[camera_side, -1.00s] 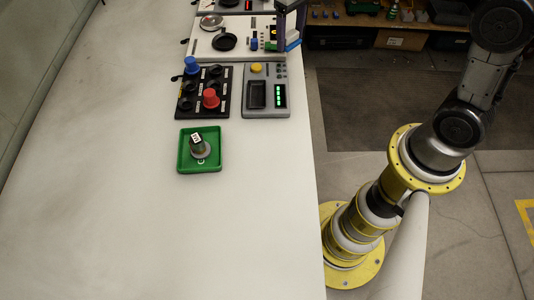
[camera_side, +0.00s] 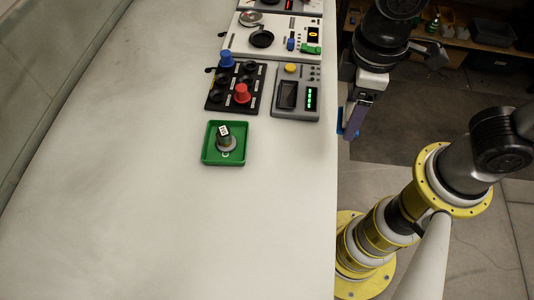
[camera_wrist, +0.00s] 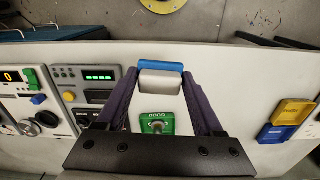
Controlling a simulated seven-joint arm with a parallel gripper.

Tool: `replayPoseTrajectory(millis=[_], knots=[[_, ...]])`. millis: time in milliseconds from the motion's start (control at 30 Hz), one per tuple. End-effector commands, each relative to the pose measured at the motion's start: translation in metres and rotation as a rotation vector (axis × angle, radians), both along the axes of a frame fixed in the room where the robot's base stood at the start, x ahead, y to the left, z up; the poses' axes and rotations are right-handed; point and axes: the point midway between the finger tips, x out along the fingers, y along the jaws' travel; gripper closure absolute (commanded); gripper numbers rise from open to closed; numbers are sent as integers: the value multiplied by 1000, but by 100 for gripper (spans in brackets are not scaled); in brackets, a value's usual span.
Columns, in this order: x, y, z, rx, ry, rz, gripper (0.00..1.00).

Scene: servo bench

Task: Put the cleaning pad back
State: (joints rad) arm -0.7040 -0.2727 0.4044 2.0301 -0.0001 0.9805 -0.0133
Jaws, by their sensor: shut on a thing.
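The cleaning pad appears to be the block with a pale grey body and a blue face (camera_wrist: 160,67) between my fingertips in the wrist view. My gripper (camera_wrist: 160,84) has purple fingers closed on its two sides. In the side view my gripper (camera_side: 350,131) points down just beyond the bench's right edge, right of the grey device with green lights. A bit of the pad's blue (camera_side: 340,128) shows at its tips; the rest is hidden. The pad touches nothing else that I can see.
A green tray (camera_side: 207,157) holding a small grey-based part sits on the white bench. A black panel with blue and red knobs (camera_side: 242,94) and the grey device (camera_side: 307,75) stand behind it. Yellow and blue blocks (camera_wrist: 293,112) lie at right in the wrist view. The near bench is clear.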

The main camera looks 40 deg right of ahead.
Motion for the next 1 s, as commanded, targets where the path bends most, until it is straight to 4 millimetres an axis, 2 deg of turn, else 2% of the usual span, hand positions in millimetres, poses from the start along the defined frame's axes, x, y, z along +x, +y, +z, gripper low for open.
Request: replayPoseTrajectory(millis=[133, 267, 667, 800, 1000], knots=[[-10, 12, 6, 1, -1, 58, 83], [-5, 21, 1, -2, 2, 71, 83], [57, 80, -39, -2, 2, 68, 83], [71, 94, -65, -3, 3, 68, 83], [83, 106, -85, 0, 0, 68, 83]])
